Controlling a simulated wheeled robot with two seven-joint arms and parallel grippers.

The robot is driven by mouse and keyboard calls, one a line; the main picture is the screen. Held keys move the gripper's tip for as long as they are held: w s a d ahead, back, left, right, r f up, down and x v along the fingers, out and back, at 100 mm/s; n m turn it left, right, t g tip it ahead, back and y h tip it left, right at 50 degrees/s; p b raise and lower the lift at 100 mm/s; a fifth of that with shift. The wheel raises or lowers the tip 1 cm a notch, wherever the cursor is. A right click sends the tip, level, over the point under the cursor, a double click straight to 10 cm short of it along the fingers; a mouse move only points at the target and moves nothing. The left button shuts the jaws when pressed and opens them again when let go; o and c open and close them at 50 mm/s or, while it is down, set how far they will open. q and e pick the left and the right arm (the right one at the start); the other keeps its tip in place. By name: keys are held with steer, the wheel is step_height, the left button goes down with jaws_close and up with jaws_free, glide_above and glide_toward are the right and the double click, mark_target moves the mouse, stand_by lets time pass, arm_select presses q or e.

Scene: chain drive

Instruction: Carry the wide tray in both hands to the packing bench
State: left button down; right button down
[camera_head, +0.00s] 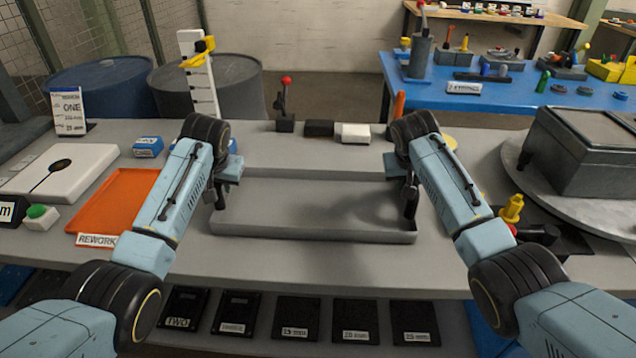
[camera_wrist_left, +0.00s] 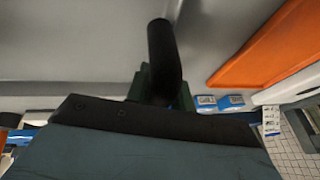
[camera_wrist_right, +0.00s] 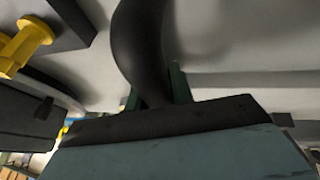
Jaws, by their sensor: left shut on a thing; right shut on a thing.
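The wide grey tray (camera_head: 315,229) is in the middle of the grey table in the head view. It is empty and looks level; I cannot tell whether it rests on the table or hangs just above it. My left gripper (camera_head: 221,193) is shut on the tray's left black handle (camera_wrist_left: 164,60). My right gripper (camera_head: 409,197) is shut on its right black handle (camera_wrist_right: 139,45). The fingertips are largely hidden behind the wrists. A blue bench (camera_head: 500,100) stands at the back right; I cannot tell whether it is the packing bench.
An orange rework tray (camera_head: 125,200) lies left of the wide tray. A dark grey box (camera_head: 580,150) stands on a round plate at right, near a yellow part (camera_head: 511,209). Barrels (camera_head: 100,85) stand beyond.

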arm_select(q)
steer(key=shift+f, duration=0.25)
arm_select(e)
steer(key=shift+f, duration=0.25)
arm_select(q)
steer(key=c, duration=1.2)
jaws_free()
steer(key=shift+r, duration=0.1)
arm_select(e)
steer(key=c, duration=1.2)
jaws_free()
steer(key=shift+r, duration=0.1)
arm_select(q)
steer(key=shift+r, duration=0.1)
arm_select(e)
steer(key=shift+r, duration=0.15)
arm_select(q)
steer(key=v, duration=1.1)
steer(key=shift+s+r, duration=0.25)
steer(key=shift+r, duration=0.1)
arm_select(e)
steer(key=v, duration=1.1)
steer(key=shift+s+a+r, duration=0.15)
steer(key=shift+a+r, duration=0.05)
steer(key=shift+r, duration=0.1)
